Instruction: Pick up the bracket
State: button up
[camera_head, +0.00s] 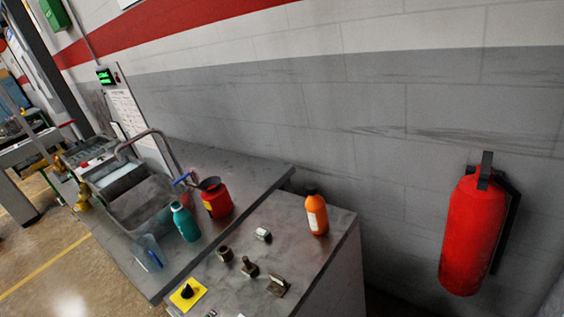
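A small metal piece that looks like the bracket (279,287) lies on the grey worktop (325,252) near the bottom middle of the view. It has a flat base and a raised part. A bolt-like metal part (250,267) stands just to its left, apart from it. A nut-like part (224,254) is further left, and a small silvery block (263,234) is behind them. My gripper is not in view, so its state and its place relative to the bracket do not show.
An orange bottle (317,215) stands behind the bracket. A yellow square with a black knob (187,293) lies to the left. A teal bottle (185,223), red container (216,200) and sink (140,203) are on the adjoining counter. A red extinguisher (471,235) hangs at right.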

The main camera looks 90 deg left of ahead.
aim_at(278, 287)
jog(key=u, duration=2.65)
jog(key=k, duration=0.5)
jog(key=i, duration=0.5)
jog(key=z, duration=0.15)
